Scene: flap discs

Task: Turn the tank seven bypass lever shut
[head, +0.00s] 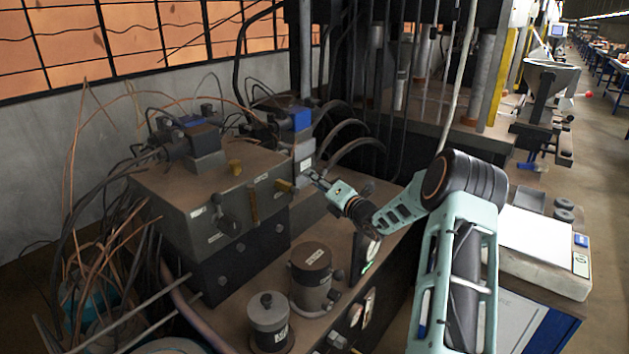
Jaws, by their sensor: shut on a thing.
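A grey-brown valve block (215,215) stands left of centre with small pale labels, too small to read. A brass lever (285,185) sticks out near its right end. My gripper (314,179) reaches in from the right, beside the block's right end. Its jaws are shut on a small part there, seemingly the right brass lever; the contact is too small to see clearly. I cannot tell which lever is marked tank seven.
Loose copper wires and hoses crowd the left. Dark hoses arch behind my gripper. A scale with a white top (541,238) is at the right.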

